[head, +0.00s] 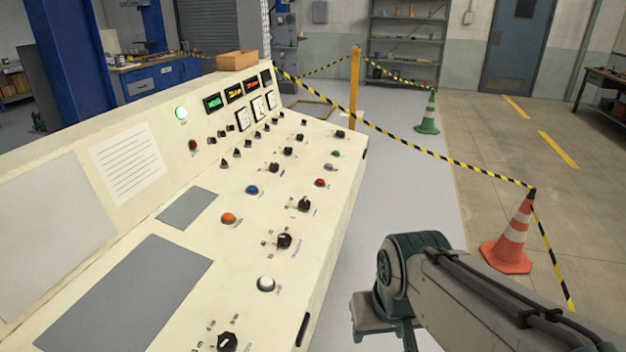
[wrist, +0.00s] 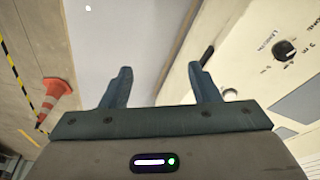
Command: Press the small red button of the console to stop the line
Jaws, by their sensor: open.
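The cream console (head: 130,226) fills the left half of the head view, with a sloping panel of buttons and knobs. A small red button (head: 320,183) sits near the panel's right edge, above a black knob. A darker red round piece (head: 193,145) is on the upright back panel; I cannot tell if it is a button or a lamp. In the wrist view my gripper (wrist: 160,76) is open and empty, its fingers apart beside the console's edge. The red button does not show clearly in the wrist view. In the head view my arm is right of the console.
Also on the console are an orange button (head: 229,218), a blue button (head: 252,190), a white button (head: 266,284) and several black knobs. A green lamp (head: 181,112) is lit.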

